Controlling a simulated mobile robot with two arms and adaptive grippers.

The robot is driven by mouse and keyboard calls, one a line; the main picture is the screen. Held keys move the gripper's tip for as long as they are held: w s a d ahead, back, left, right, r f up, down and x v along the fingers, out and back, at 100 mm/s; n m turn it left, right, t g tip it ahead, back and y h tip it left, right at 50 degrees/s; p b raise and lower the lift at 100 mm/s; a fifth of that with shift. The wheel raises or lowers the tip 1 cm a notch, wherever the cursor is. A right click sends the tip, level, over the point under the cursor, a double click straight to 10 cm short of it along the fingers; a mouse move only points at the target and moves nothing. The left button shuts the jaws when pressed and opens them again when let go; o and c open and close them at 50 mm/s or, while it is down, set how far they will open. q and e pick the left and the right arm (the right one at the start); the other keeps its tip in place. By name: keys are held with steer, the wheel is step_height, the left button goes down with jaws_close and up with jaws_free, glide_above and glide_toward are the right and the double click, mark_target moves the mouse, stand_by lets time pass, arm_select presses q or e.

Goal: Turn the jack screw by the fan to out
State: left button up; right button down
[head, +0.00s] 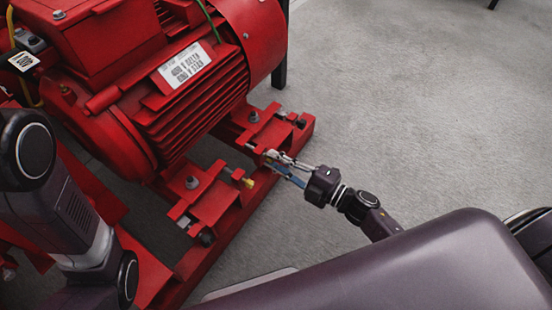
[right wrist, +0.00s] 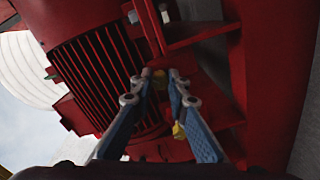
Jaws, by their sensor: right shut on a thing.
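The red motor (head: 190,80) stands on a red base frame, its smooth fan-end cover (head: 255,30) at the upper right in the head view. My right gripper (head: 272,157) reaches in from the right to the frame's outer edge, between the motor's two mounting feet. How far the screw is turned cannot be told. My left arm shows at the left edge of the head view; its gripper is out of view.
The red base frame (head: 228,230) runs along the motor, with bolted feet and a dark screw end (head: 300,123). A yellow-tipped part (head: 248,182) sits close to my right fingers. The grey floor (head: 420,100) at the right is clear.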

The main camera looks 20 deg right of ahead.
steer(key=shift+n, duration=3.8)
steer(key=c, duration=1.8)
jaws_free()
steer(key=shift+c, duration=0.2)
steer(key=v, duration=1.2)
